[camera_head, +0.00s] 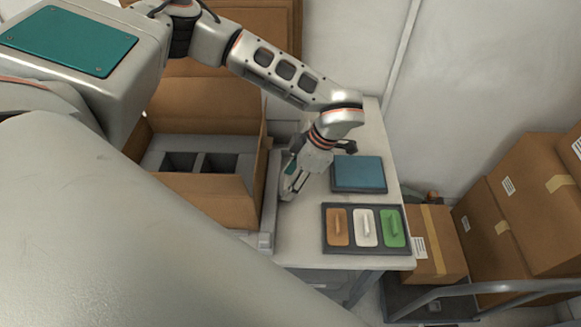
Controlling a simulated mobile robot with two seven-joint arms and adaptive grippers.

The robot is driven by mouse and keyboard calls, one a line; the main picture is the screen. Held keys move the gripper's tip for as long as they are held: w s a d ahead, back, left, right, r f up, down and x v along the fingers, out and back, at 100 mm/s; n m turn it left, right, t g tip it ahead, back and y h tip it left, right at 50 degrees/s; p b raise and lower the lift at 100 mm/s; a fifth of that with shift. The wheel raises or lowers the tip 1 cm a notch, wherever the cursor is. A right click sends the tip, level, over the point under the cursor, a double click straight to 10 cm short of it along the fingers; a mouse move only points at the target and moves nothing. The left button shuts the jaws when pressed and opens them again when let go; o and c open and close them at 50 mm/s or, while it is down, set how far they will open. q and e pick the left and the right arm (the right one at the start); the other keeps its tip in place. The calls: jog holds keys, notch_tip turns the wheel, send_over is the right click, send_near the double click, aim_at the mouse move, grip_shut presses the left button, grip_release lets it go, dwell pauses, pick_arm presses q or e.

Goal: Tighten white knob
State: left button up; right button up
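A dark tray (365,250) lies flat near the front of the light table. It holds three panels with raised handle-like knobs: an orange-brown one (338,227) at left, the white knob (365,228) in the middle, and a green one (393,228) at right. My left gripper (291,188) hangs over the left side of the table, pointing down, up and to the left of the tray and apart from it. Its fingers are small and seen from the side, so whether they are open or shut is unclear. My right gripper is not in view.
A blue pad in a dark frame (358,173) lies behind the tray. An open cardboard box with grey inserts (208,199) stands left of the table (300,240). Closed boxes (435,245) stand at right by a cart (500,287). The table's left-front surface is clear.

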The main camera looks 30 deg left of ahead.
pick_arm(q)
jog(key=v, duration=1.2)
dwell(0.4)
